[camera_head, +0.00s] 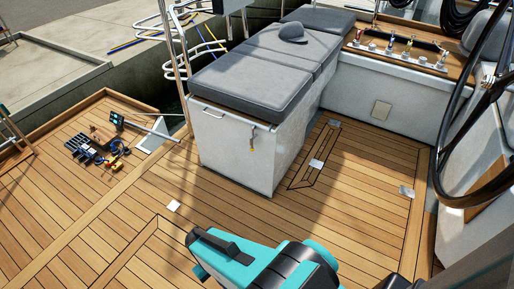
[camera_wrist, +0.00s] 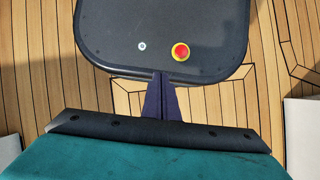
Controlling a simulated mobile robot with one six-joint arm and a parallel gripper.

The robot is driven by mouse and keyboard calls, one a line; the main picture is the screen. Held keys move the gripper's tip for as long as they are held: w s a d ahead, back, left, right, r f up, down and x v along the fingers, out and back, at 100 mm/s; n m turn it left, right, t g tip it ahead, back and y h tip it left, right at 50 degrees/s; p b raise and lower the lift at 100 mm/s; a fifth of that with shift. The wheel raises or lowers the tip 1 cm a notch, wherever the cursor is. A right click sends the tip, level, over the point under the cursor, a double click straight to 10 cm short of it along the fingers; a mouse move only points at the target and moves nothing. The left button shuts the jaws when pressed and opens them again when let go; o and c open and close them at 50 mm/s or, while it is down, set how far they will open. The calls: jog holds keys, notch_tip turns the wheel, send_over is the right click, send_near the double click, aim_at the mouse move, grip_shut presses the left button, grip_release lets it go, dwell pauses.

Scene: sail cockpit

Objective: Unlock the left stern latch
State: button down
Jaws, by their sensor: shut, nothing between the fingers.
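I cannot tell for sure which fitting is the left stern latch. A small hanging fitting with a yellow end (camera_head: 252,145) is on the end face of the white cushioned locker (camera_head: 230,160) in the head view. Small metal plates lie flush in the deck: one left of the locker (camera_head: 174,206), one right of it (camera_head: 317,164), one farther right (camera_head: 407,191). My gripper (camera_wrist: 161,78) is shut and empty in the wrist view, its dark fingers together. In the head view my teal arm fills the bottom middle; my fingertips are not clearly seen there.
Several small items, partly blue and yellow (camera_head: 92,150), lie on the lower deck at left. Grey cushions and a cap (camera_head: 293,33) top the locker. A steering wheel (camera_head: 470,130) stands at right. The deck left of the locker is mostly clear.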

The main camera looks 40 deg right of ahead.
jog(key=shift+w, duration=0.1)
jog(key=w+d+f+m+t+y+b, duration=0.1)
jog(key=w+d+m+t+b, duration=0.5)
jog(key=w, duration=1)
jog(key=w+d+r+m+t+b, duration=0.1)
jog(key=w+d+r+b, duration=0.15)
jog(key=w+d, duration=0.4)
jog(key=w+d+r+m+b, duration=0.1)
jog(key=w+d+b, duration=0.25)
jog(key=d, duration=0.55)
jog(key=d+r+m+t+h+b, duration=0.2)
jog(key=d+r+b, duration=0.3)
jog(key=d, duration=1)
jog(key=d+r+m+t+h+b, duration=0.2)
jog(key=d+r+m+t+b, duration=0.1)
jog(key=d+r, duration=0.8)
jog(key=d+b, duration=0.1)
jog(key=d, duration=0.4)
jog(key=shift+d+m+b, duration=0.2)
jog(key=shift+m+b, duration=0.2)
